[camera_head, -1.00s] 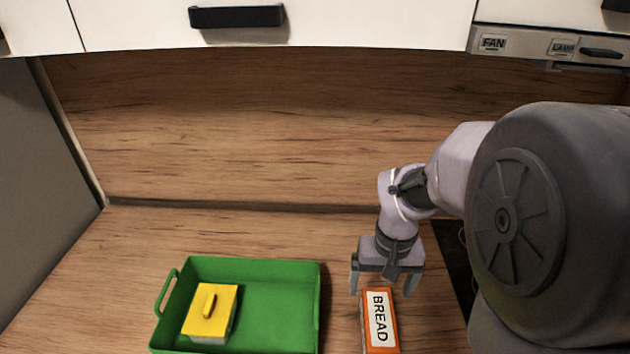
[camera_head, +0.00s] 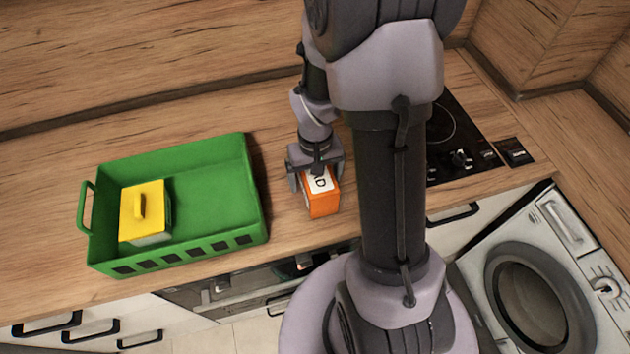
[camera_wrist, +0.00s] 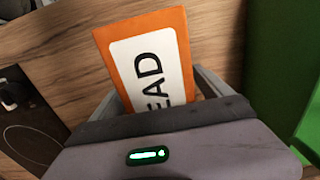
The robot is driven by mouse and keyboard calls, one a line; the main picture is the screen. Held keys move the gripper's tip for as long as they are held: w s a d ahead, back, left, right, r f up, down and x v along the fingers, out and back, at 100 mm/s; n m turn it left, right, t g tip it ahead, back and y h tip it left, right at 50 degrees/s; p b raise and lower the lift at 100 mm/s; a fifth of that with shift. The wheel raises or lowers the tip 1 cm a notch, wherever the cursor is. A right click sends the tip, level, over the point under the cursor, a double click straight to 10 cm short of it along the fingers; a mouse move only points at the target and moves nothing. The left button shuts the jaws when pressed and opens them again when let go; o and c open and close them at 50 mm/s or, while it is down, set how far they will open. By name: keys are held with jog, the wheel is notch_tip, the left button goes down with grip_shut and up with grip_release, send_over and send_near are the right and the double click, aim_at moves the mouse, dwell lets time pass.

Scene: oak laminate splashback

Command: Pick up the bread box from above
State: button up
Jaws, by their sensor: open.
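The bread box (camera_head: 323,204) is orange with a white label and lies on the wooden counter, right of the green tray. My gripper (camera_head: 316,183) is open above it, with one finger on each side of its far part. In the wrist view the bread box (camera_wrist: 152,62) shows the letters "EAD", and the rest of the label is hidden behind the gripper body. The finger parts (camera_wrist: 165,92) show on both sides of the box. I cannot tell whether they touch it.
A green tray (camera_head: 215,180) with a side handle stands to the left, holding a yellow-lidded container (camera_head: 143,207). A black hob (camera_head: 455,140) lies to the right behind my arm. The counter's front edge is close to the box. A washing machine (camera_head: 540,275) stands at lower right.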

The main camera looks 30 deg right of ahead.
jog(key=shift+f, duration=0.4)
jog(key=shift+r, duration=0.1)
jog(key=shift+r, duration=0.1)
grip_shut()
